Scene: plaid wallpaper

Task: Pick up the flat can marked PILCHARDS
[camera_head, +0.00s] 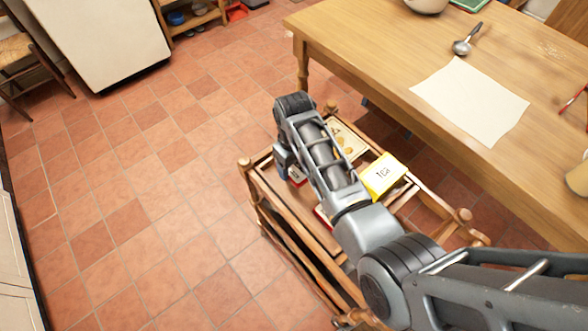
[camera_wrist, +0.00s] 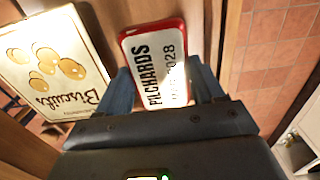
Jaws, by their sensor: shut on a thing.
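The flat can marked PILCHARDS (camera_wrist: 155,50) is white with a red rim. In the wrist view it lies between the two fingers of my gripper (camera_wrist: 164,88), which is shut on its sides. The lettering faces the camera, and the near end of the can is hidden by the gripper body. In the head view a small red and white part of the can (camera_head: 297,175) shows beside my gripper (camera_head: 284,165), over the left side of the wooden trolley (camera_head: 264,190). I cannot tell whether the can touches the trolley top.
A Biscuits box (camera_wrist: 50,65) lies just left of the can in the wrist view. A yellow tea box (camera_head: 382,176) is on the trolley, right of my arm. The wooden table (camera_head: 375,50) stands behind and right. Tiled floor at left is clear.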

